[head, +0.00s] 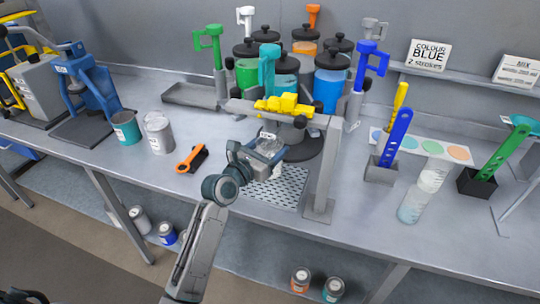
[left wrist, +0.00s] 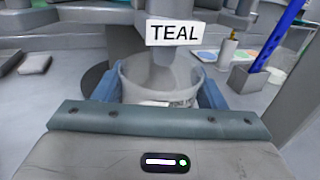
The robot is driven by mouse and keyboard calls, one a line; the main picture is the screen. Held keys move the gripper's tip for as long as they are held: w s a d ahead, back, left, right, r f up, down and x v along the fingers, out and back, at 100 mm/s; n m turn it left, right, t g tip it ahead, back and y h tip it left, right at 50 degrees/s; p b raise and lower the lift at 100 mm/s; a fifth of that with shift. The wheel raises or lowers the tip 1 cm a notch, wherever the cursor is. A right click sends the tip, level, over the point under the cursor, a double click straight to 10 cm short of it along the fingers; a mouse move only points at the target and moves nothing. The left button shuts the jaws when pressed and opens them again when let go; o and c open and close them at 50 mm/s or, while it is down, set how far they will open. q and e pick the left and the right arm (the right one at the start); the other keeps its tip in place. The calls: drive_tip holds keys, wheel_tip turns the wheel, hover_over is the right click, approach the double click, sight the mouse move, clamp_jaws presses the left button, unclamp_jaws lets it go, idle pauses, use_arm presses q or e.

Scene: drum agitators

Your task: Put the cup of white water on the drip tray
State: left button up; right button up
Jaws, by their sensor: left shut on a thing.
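My left gripper (head: 262,150) is shut on a pale, see-through cup (head: 270,146). In the left wrist view the cup (left wrist: 150,82) stands upright between the two blue fingers, with something whitish inside. The drip tray (head: 280,188) is a perforated metal plate on the bench, under the dispenser frame. The cup is over the rear part of the tray, near the nozzle labelled TEAL (left wrist: 174,33). I cannot tell whether its base touches the tray, because the gripper hides it. My right gripper is not in view.
The dispenser frame's upright (head: 325,165) stands right of the tray. Paint drums (head: 331,90) stand behind.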

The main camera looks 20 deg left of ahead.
use_arm(q)
drive_tip(key=shift+w+f, duration=0.15)
drive_tip(key=shift+f, duration=1.6)
drive_tip(key=shift+d, duration=0.1)
drive_tip(key=o, duration=1.2)
drive_tip(key=shift+f, duration=0.1)
drive_tip(key=v, duration=1.2)
drive_tip(key=shift+b, duration=0.4)
